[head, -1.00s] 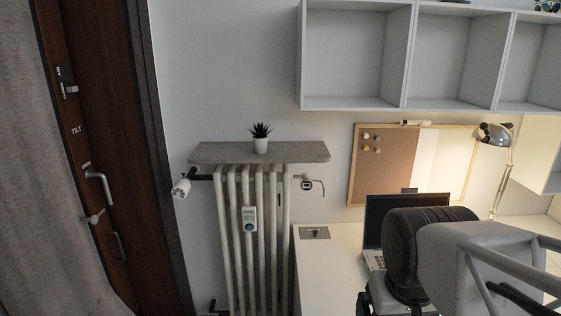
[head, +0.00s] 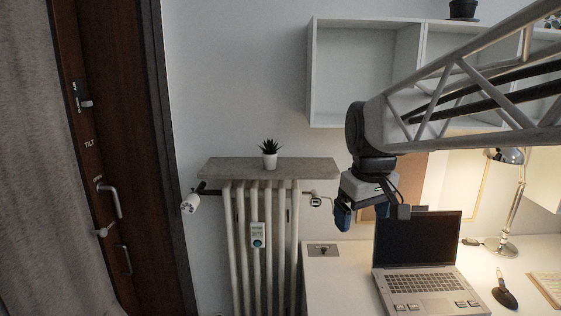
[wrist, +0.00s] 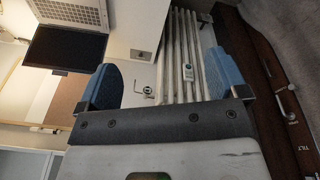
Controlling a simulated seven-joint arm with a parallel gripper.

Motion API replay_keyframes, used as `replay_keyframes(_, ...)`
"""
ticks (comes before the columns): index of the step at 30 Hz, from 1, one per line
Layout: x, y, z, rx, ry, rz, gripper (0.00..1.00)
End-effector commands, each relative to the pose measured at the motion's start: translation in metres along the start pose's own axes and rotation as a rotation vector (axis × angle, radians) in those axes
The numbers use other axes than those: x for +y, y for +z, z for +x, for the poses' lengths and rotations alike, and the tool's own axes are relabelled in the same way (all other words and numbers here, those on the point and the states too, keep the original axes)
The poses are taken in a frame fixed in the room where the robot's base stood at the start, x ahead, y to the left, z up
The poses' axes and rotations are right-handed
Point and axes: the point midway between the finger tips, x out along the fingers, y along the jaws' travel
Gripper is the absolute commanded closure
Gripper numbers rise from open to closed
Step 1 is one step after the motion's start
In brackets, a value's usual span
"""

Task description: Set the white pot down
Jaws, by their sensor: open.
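A small white pot (head: 270,161) with a spiky green plant stands upright on the grey stone shelf (head: 225,168) above the radiator in the head view. My gripper (head: 343,214) is to the right of the pot, a little lower in the picture, and apart from it. In the wrist view my gripper (wrist: 163,85) shows two blue fingers spread wide with nothing held between them. The pot does not show in the wrist view.
Below the shelf is a white radiator (head: 237,235). An open laptop (head: 420,280) and a lamp (head: 507,215) stand on the white desk (head: 335,285). White wall cubbies (head: 362,70) hang above, with a dark pot (head: 463,10) on top. Both ends of the stone shelf are clear.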

Motion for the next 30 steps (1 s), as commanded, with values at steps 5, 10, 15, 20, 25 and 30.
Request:
replay_keyframes(5,0.008,-0.046,-0.009,-0.013,-0.008,-0.087,0.08)
replay_keyframes(10,0.014,-0.087,-0.016,-0.024,-0.015,-0.170,0.08)
replay_keyframes(15,0.019,-0.128,-0.020,-0.034,-0.024,-0.254,0.08)
replay_keyframes(20,0.023,-0.167,-0.022,-0.044,-0.032,-0.331,0.08)
replay_keyframes(25,0.025,-0.208,-0.022,-0.054,-0.042,-0.414,0.08)
replay_keyframes(30,0.026,-0.248,-0.020,-0.064,-0.052,-0.497,0.08)
